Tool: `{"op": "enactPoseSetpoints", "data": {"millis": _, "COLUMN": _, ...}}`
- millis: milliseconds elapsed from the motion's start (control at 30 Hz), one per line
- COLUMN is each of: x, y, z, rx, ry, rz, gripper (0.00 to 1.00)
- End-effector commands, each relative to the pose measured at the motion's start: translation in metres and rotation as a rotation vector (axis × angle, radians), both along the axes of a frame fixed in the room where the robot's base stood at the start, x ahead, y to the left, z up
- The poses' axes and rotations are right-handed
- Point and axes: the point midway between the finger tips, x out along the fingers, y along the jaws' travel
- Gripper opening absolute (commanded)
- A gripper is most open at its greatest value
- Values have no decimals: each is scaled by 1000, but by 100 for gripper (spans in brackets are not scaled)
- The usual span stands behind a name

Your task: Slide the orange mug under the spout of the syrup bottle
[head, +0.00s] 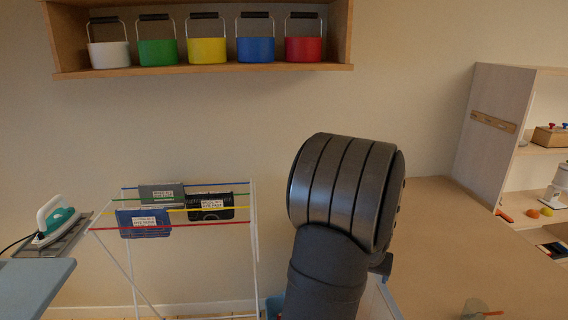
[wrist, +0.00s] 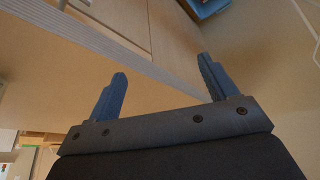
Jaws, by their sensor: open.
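My gripper (wrist: 162,66) shows in the wrist view with its two blue fingers wide apart and nothing between them. It is tilted beside a wooden table edge and cabinet front. In the head view my own dark arm fills the middle and the gripper cannot be made out. I cannot identify an orange mug or a syrup bottle in either view. A small greenish cup (head: 475,309) with a reddish part beside it stands at the bottom edge of the head view, partly cut off.
A wooden counter (head: 450,235) is mostly clear. An open shelf unit (head: 488,135) at right holds small items. A wall shelf (head: 200,72) carries several coloured pots.

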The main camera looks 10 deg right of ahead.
Motion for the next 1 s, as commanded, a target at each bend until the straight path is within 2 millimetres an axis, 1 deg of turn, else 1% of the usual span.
{"op": "enactPoseSetpoints", "data": {"millis": 33, "x": 0, "y": 0, "z": 0, "rx": 0, "ry": 0, "rz": 0, "gripper": 68}}
{"op": "enactPoseSetpoints", "data": {"millis": 167, "x": 0, "y": 0, "z": 0, "rx": 0, "ry": 0, "rz": 0, "gripper": 42}}
{"op": "enactPoseSetpoints", "data": {"millis": 200, "x": 0, "y": 0, "z": 0, "rx": 0, "ry": 0, "rz": 0, "gripper": 35}}
{"op": "enactPoseSetpoints", "data": {"millis": 267, "x": -1, "y": -1, "z": 1, "rx": 1, "ry": 1, "rz": -4, "gripper": 23}}
{"op": "enactPoseSetpoints", "data": {"millis": 300, "x": -3, "y": -4, "z": 1, "rx": 5, "ry": 3, "rz": -14, "gripper": 15}}
{"op": "enactPoseSetpoints", "data": {"millis": 367, "x": -10, "y": -14, "z": 4, "rx": 15, "ry": 9, "rz": -46, "gripper": 3}}
{"op": "enactPoseSetpoints", "data": {"millis": 400, "x": -17, "y": -23, "z": 6, "rx": 26, "ry": 15, "rz": -82, "gripper": 0}}
{"op": "enactPoseSetpoints", "data": {"millis": 433, "x": -25, "y": -32, "z": 9, "rx": 37, "ry": 22, "rz": -115, "gripper": 0}}
{"op": "enactPoseSetpoints", "data": {"millis": 467, "x": -33, "y": -42, "z": 11, "rx": 51, "ry": 30, "rz": -155, "gripper": 0}}
{"op": "enactPoseSetpoints", "data": {"millis": 500, "x": -47, "y": -56, "z": 16, "rx": 71, "ry": 41, "rz": -216, "gripper": 0}}
{"op": "enactPoseSetpoints", "data": {"millis": 567, "x": -73, "y": -79, "z": 23, "rx": 107, "ry": 62, "rz": -321, "gripper": 0}}
{"op": "enactPoseSetpoints", "data": {"millis": 600, "x": -91, "y": -94, "z": 29, "rx": 132, "ry": 75, "rz": -396, "gripper": 0}}
{"op": "enactPoseSetpoints", "data": {"millis": 667, "x": -121, "y": -114, "z": 38, "rx": 170, "ry": 98, "rz": -507, "gripper": 0}}
{"op": "enactPoseSetpoints", "data": {"millis": 700, "x": -141, "y": -127, "z": 44, "rx": 194, "ry": 111, "rz": -581, "gripper": 0}}
{"op": "enactPoseSetpoints", "data": {"millis": 767, "x": -170, "y": -142, "z": 53, "rx": 229, "ry": 130, "rz": -689, "gripper": 0}}
{"op": "enactPoseSetpoints", "data": {"millis": 800, "x": -189, "y": -150, "z": 58, "rx": 252, "ry": 142, "rz": -757, "gripper": 0}}
{"op": "enactPoseSetpoints", "data": {"millis": 900, "x": -231, "y": -165, "z": 72, "rx": 300, "ry": 167, "rz": -905, "gripper": 0}}
{"op": "enactPoseSetpoints", "data": {"millis": 1000, "x": -261, "y": -173, "z": 81, "rx": 334, "ry": 186, "rz": -1008, "gripper": 0}}
